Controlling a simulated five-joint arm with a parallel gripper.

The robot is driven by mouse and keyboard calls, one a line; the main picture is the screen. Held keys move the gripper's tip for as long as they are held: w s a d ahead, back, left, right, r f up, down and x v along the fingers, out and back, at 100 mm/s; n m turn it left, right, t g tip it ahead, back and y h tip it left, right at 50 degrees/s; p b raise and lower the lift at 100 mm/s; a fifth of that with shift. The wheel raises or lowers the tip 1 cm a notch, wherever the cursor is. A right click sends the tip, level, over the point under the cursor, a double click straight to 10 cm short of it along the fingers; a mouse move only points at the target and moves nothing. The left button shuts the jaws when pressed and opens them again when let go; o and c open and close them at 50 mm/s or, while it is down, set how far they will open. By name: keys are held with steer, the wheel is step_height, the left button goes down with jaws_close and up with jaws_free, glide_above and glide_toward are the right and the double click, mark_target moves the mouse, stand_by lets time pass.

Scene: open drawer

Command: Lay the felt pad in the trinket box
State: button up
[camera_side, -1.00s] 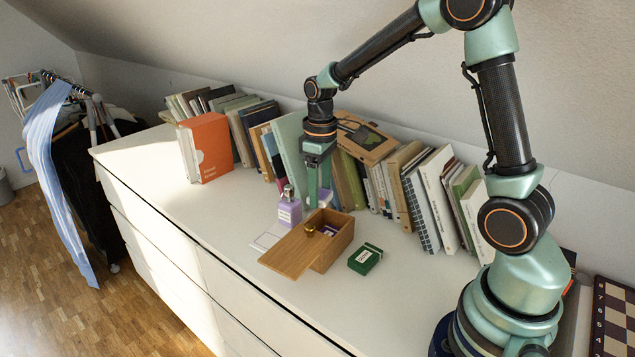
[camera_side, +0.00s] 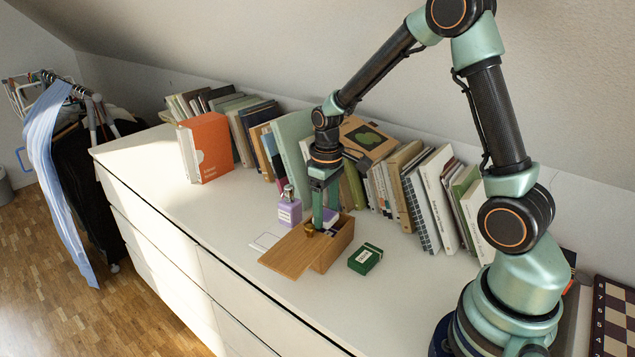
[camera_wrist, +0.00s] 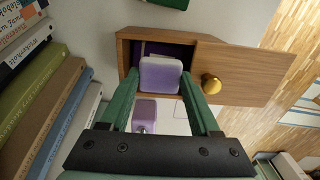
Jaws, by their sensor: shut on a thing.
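The felt pad (camera_wrist: 160,75) is a lavender block with a paler edge, held between the fingertips of my gripper (camera_wrist: 160,80). In the side view the pad (camera_side: 331,214) shows at the fingers, over the open part of the trinket box. The trinket box (camera_side: 338,245) is wooden, with a dark purple interior seen in the wrist view. Its wooden lid (camera_side: 290,255), with a brass knob (camera_wrist: 211,84), lies partly across it and sticks out to the front left. My gripper (camera_side: 325,222) points down at the box; the pad and fingers hide part of the opening. Contact with the box is unclear.
A lavender bottle (camera_side: 289,211) stands close left of the box. A small green box (camera_side: 365,258) lies to its right. A row of books (camera_side: 425,200) stands behind, and an orange file (camera_side: 206,148) farther left. The dresser top in front right is clear.

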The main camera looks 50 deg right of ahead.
steer(key=o, duration=1.4)
steer(key=shift+c, duration=0.2)
steer(key=shift+r, duration=2.5)
steer(key=shift+r, duration=0.15)
steer(key=s+a+r+m+t, duration=0.1)
steer(key=s+a+r+t, duration=0.4)
steer(key=s+r, duration=0.5)
steer(key=shift+s+a+r+t, duration=0.3)
steer(key=shift+a+r, duration=0.6)
steer(key=shift+a, duration=0.3)
